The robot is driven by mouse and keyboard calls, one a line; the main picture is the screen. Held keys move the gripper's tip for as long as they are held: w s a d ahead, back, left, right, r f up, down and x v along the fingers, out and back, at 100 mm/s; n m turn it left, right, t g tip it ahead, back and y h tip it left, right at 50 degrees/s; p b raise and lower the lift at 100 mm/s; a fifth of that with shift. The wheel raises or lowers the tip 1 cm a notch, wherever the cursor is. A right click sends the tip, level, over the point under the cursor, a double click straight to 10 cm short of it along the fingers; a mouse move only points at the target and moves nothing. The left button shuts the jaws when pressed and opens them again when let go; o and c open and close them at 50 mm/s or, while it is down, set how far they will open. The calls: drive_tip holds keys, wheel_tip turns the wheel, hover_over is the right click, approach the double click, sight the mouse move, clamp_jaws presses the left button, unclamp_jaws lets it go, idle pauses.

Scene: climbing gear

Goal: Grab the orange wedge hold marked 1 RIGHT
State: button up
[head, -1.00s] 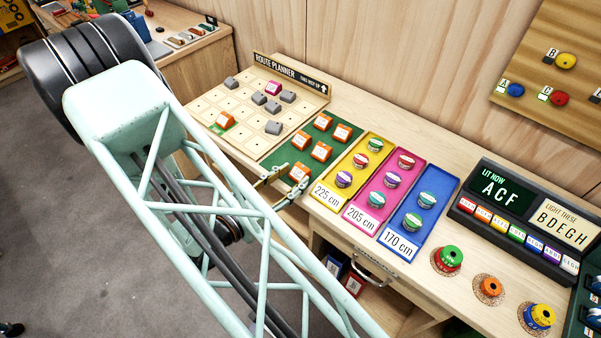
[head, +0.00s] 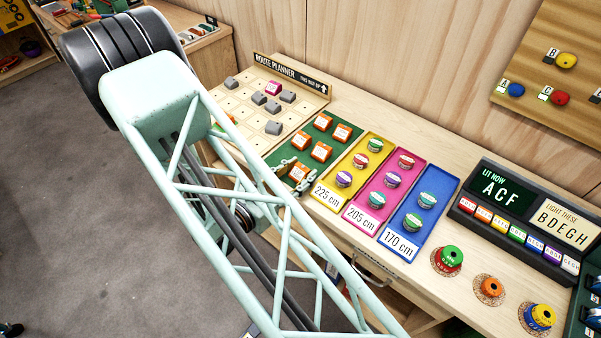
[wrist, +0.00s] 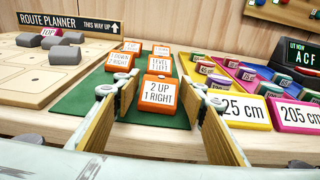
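The orange wedge hold with a white label reading "2 UP 1 RIGHT" (wrist: 160,94) lies nearest on the green mat (wrist: 100,104) in the wrist view. It also shows in the head view (head: 298,172), partly covered by my gripper. My gripper (wrist: 160,86) is open. Its two fingers stand on the left and right of this hold, with visible gaps in the wrist view; I cannot see contact. Behind it on the mat are other orange holds, one reading "1 DOWN 2 RIGHT" (wrist: 119,60) and another beginning "LEVEL" (wrist: 160,63).
The route planner board (head: 213,107) with grey holds lies left of the mat. The yellow "225 cm" tray (head: 357,153), pink tray (head: 377,206) and blue tray (head: 418,223) stand close on the right. A wooden wall (head: 400,60) rises behind.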

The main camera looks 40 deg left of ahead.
drive_tip(key=shift+c, duration=0.7)
drive_tip(key=c, duration=0.5)
drive_tip(key=shift+r, duration=0.1)
drive_tip(key=shift+r, duration=1.3)
drive_tip(key=s+d+r, duration=0.1)
drive_tip(key=s+d, duration=0.1)
drive_tip(key=s, duration=0.5)
drive_tip(key=s+d+r, duration=0.1)
drive_tip(key=s+d, duration=0.2)
drive_tip(key=s, duration=0.5)
drive_tip(key=shift+d+p, duration=0.2)
drive_tip(key=shift+p, duration=0.15)
drive_tip(key=shift+r, duration=0.1)
